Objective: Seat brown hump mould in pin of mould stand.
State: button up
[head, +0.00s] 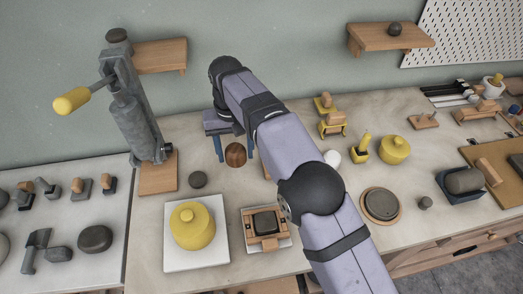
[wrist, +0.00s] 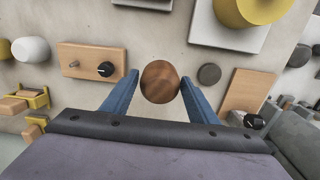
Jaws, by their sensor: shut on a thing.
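The brown hump mould (head: 235,155) is a round wooden piece with visible grain. My gripper (head: 235,147) is shut on it, with its two blue fingers on either side. In the wrist view the mould (wrist: 160,82) sits between the fingertips and hides the surface directly beyond it. A wooden block (wrist: 92,60) with a small upright metal pin and a black knob lies left of the mould in the wrist view. It appears to be the mould stand, and its pin looks empty. In the head view my arm hides most of it.
A yellow lidded pot (head: 193,226) on a white board and a small square press-like frame (head: 265,222) stand in front. A tall grey lever press (head: 135,110) stands at left. A dark round puck (head: 198,180) lies near the mould. Small yellow tools (head: 333,124) stand behind.

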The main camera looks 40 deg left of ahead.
dwell(0.5)
jog(key=w+d+r+m+p, duration=0.3)
jog(key=w+d+r+p, duration=0.4)
jog(key=w+d+p, duration=0.45)
jog(key=w+f+n, duration=0.2)
jog(key=f, duration=0.1)
jog(key=f+n, duration=0.1)
jog(key=shift+w+d+f, duration=0.25)
jog(key=shift+w, duration=0.15)
jog(key=shift+r, duration=0.1)
jog(key=shift+f+b, duration=1.4)
jog(key=shift+f, duration=1.5)
jog(key=shift+f, duration=0.25)
